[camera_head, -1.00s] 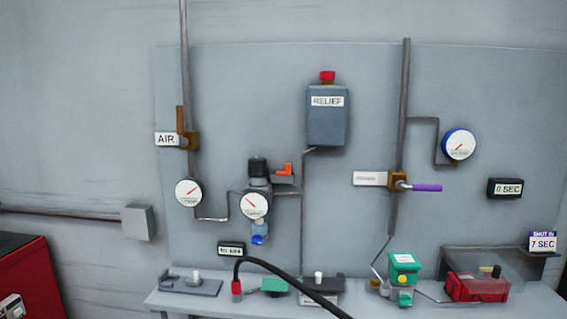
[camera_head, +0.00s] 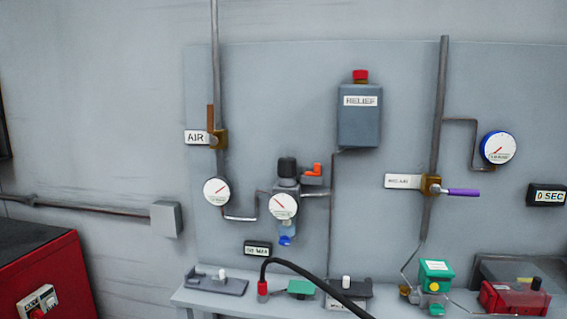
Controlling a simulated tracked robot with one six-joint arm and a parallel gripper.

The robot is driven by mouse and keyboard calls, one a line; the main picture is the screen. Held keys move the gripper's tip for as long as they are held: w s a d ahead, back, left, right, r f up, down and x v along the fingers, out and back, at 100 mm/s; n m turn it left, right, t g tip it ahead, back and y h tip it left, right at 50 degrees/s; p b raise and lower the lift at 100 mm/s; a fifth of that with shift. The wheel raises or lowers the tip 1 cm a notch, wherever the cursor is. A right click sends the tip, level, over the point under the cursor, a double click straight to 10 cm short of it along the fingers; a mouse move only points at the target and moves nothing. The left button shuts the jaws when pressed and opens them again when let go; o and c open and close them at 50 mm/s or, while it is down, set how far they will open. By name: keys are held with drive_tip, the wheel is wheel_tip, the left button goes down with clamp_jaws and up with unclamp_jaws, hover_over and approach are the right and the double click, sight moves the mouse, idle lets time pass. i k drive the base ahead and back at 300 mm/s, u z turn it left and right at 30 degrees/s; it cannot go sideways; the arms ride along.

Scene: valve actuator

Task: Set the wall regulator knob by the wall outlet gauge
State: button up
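The wall regulator is mounted on the grey panel, with a black knob (camera_head: 287,166) on top and a blue-ended bowl (camera_head: 286,232) below. A round white gauge (camera_head: 283,206) with a red needle sits on the regulator's front; its needle points to the upper left. A second white gauge (camera_head: 216,191) hangs on the air pipe to the left, its needle toward the upper right. An orange lever (camera_head: 313,169) sits right of the knob. My gripper is not in view.
A bench (camera_head: 210,301) runs below the panel with small devices on it. A black hose (camera_head: 315,279) arches over the bench. A red cabinet (camera_head: 60,270) stands at the lower left. A relief box (camera_head: 359,125) and a blue-rimmed gauge (camera_head: 499,148) are on the panel to the right.

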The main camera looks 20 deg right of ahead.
sight(286, 165)
drive_tip(key=i, duration=1)
drive_tip(key=z, duration=0.05)
